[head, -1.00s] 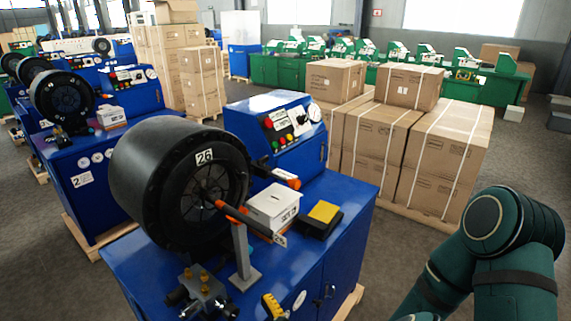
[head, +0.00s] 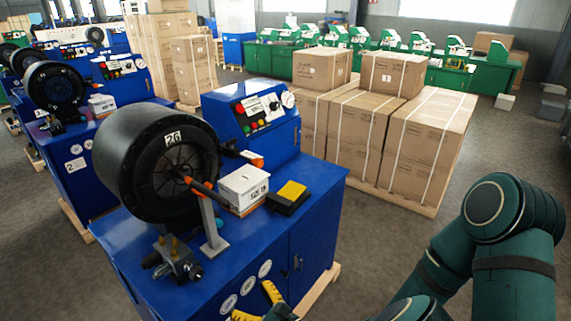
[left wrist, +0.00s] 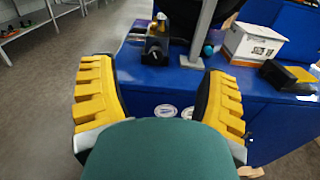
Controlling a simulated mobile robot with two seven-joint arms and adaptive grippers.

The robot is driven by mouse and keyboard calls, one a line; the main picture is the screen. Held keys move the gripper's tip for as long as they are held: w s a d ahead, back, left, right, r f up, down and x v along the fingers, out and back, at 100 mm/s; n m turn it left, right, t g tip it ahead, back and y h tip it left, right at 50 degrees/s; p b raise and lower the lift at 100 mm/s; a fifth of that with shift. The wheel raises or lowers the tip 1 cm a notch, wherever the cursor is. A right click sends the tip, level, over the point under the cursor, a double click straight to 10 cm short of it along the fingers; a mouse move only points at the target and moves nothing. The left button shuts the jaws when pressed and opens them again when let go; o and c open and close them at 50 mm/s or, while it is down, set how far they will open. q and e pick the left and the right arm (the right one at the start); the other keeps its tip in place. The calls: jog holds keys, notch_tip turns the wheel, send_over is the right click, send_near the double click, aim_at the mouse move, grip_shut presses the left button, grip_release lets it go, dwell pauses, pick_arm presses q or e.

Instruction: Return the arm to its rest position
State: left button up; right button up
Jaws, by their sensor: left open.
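My left gripper (head: 257,303) shows at the bottom edge of the head view, its yellow-padded fingers partly cut off. It is in front of the blue machine cabinet (head: 300,225). In the left wrist view the same gripper (left wrist: 160,72) has its two yellow fingers wide apart with nothing between them. The blue cabinet (left wrist: 190,78) lies beyond the fingers. Teal arm links of mine fill the lower right of the head view. My right gripper is not in view.
The cabinet carries a black crimper head (head: 150,160) marked 26, a white box (head: 243,188), a black-and-yellow pedal (head: 288,197) and a metal fitting (head: 172,262). Strapped cartons (head: 425,145) stand on a pallet behind.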

pick_arm(q)
jog(key=s+a+f+n+g+h+b, duration=0.1)
jog(key=s+a+f+n+g, duration=0.25)
jog(key=f, duration=0.25)
jog(key=s+a+f+n+g+h+b, duration=0.1)
jog(key=s+a+f+n+g, duration=0.1)
jog(key=s+a+f+g, duration=0.3)
jog(key=s+d+f+n+g+h+b, duration=0.45)
jog(key=s+f+n+g+h, duration=0.35)
jog(key=f, duration=0.4)
jog(key=w+d+f+n+t+h+b, duration=0.1)
jog(key=w+n+t+h+b, duration=0.2)
jog(key=w+n+t+h, duration=0.4)
jog(key=n+h, duration=0.1)
jog(key=n, duration=0.6)
jog(key=shift+d+f, duration=0.25)
